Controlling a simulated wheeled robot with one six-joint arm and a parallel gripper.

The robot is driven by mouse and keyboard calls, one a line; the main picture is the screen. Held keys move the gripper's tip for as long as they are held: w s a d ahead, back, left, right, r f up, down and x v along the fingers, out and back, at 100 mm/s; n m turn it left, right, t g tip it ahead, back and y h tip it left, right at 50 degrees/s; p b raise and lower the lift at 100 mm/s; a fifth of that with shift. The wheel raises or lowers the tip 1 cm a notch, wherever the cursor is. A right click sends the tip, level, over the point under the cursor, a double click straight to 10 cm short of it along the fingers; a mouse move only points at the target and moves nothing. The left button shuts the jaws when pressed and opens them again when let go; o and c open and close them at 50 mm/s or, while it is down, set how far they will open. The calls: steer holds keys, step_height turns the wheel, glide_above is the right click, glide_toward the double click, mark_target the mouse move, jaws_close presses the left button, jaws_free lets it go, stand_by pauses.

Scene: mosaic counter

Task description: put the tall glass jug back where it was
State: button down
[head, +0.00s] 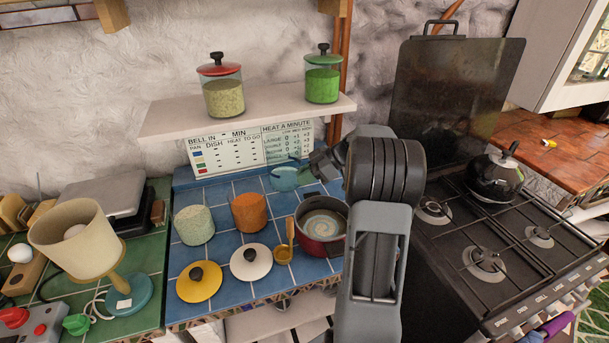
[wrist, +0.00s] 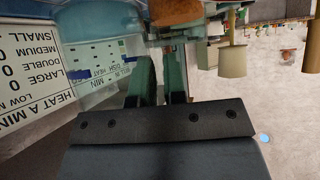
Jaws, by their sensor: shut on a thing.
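My gripper (head: 322,163) is over the back right of the blue tiled counter (head: 222,182), in front of the sign. In the wrist view, its two dark green fingers (wrist: 161,82) are shut on a clear glass thing, which looks like the tall glass jug (wrist: 108,78). The sign's lettering shows through the glass. In the head view the jug is hard to make out, and my arm hides part of that area. I cannot tell whether its base touches the counter.
A red pot (head: 322,247), an orange canister (head: 249,212) and a pale canister (head: 194,225) stand nearby. A shelf (head: 165,119) with two jars overhangs the back. The stove (head: 470,225) is at right.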

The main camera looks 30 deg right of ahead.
steer(key=shift+f+b, duration=0.7)
steer(key=shift+b, duration=0.4)
steer(key=c, duration=1.2)
jaws_free()
steer(key=shift+r, duration=0.15)
steer(key=shift+r+p, duration=0.55)
steer(key=shift+p, duration=0.5)
steer(key=b+v, duration=0.2)
steer(key=v, duration=1)
